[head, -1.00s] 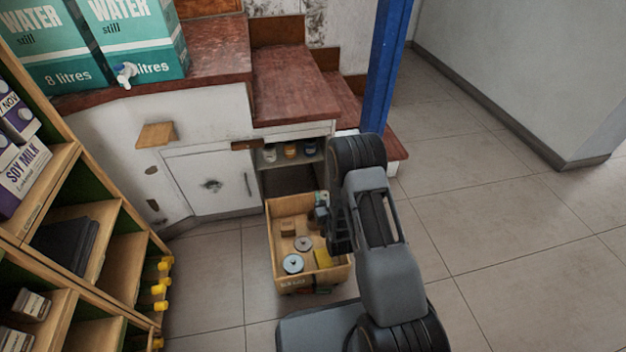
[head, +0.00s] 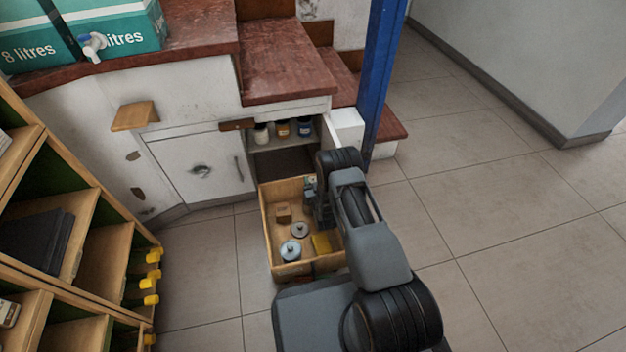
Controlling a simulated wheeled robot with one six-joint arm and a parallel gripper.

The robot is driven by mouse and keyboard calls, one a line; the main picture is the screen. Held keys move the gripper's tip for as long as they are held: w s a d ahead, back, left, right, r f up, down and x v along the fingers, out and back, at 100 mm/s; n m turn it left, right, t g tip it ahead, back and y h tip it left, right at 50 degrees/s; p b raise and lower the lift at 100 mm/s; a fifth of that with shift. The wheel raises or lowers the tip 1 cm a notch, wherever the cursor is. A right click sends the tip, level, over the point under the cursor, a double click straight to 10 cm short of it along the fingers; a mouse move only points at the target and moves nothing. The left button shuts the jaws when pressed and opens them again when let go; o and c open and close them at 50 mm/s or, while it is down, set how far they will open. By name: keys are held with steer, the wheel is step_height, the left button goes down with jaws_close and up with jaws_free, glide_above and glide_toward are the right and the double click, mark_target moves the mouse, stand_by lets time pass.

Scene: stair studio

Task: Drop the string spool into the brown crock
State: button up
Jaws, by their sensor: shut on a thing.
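My gripper (head: 317,208) is low over the back right of the open wooden drawer (head: 266,226), mostly hidden by my own arm. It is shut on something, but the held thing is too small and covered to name. I cannot pick out the string spool for certain. Two grey round lidded or disc-like things (head: 291,251) lie in the drawer, left of my gripper. Three small jars stand on the shelf above the drawer: a white one (head: 261,133), an orange-brown one (head: 283,129) and a blue one (head: 305,127). Whether the orange-brown jar is the crock is unclear.
A blue post (head: 382,80) stands right of the cupboard. A wooden shelf unit (head: 88,205) with yellow knobs is at left. Tiled floor (head: 500,235) at right is clear.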

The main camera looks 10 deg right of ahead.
steer(key=shift+f+b, duration=0.75)
steer(key=shift+f, duration=0.6)
steer(key=o, duration=1)
steer(key=r+p, duration=0.1)
steer(key=r, duration=0.2)
steer(key=r+p, duration=0.1)
steer(key=shift+s+r+p, duration=0.15)
steer(key=shift+s+p, duration=0.1)
steer(key=shift+p, duration=0.05)
steer(key=s+r+p, duration=0.2)
steer(key=s+r, duration=0.1)
steer(key=s, duration=0.1)
steer(key=s+r+p, duration=0.2)
steer(key=s+r, duration=0.1)
steer(key=s, duration=0.2)
steer(key=s+r+p, duration=0.2)
steer(key=s, duration=0.2)
steer(key=shift+s+r+p, duration=0.3)
steer(key=shift+r+p, duration=0.05)
steer(key=shift+r, duration=0.05)
